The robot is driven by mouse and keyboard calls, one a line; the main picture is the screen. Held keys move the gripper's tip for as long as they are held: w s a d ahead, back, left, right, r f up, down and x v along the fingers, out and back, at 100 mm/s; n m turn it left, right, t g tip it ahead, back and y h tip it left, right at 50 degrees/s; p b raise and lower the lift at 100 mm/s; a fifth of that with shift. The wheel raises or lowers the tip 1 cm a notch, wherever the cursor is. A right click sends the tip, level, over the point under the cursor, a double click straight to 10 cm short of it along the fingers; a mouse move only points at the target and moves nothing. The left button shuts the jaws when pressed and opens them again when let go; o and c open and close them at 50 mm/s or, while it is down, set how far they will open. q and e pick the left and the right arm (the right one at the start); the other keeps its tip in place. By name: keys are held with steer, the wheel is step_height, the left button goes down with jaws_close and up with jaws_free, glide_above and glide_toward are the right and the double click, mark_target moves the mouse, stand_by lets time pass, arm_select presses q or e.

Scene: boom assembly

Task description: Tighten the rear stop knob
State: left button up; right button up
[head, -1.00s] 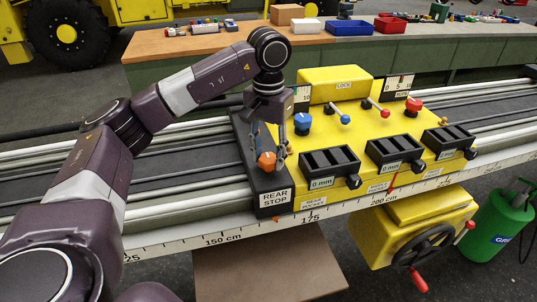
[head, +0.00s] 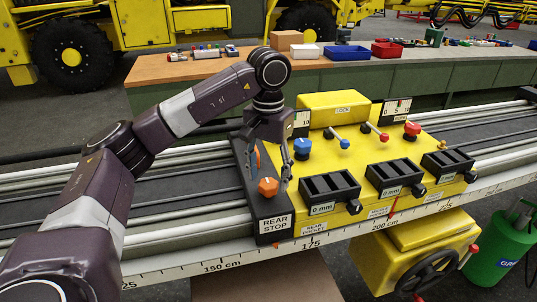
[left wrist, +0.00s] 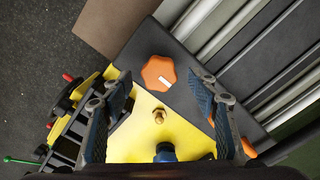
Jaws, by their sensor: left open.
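The rear stop (head: 272,208) is a black block with a "REAR STOP" label at the left end of the yellow console. Its orange lobed knob (head: 268,187) sits on top near the label; in the left wrist view the knob (left wrist: 158,73) shows a white mark line. My left gripper (head: 271,171) is above the knob, its fingers pointing down. In the left wrist view the fingers are spread apart on either side of the knob, apart from it, with nothing held. My right gripper is not in view.
A blue knob (head: 302,146) and a brass fitting (left wrist: 158,116) are close to the left gripper. The yellow console (head: 345,150) carries levers, a red knob (head: 412,129) and black counters. A yellow handwheel unit (head: 415,255) hangs in front. A green bench (head: 420,85) stands behind.

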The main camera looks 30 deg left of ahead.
mark_target(268, 183)
arm_select(q)
step_height(268, 183, up, 10)
steer(key=shift+r, duration=0.2)
stand_by(0.8)
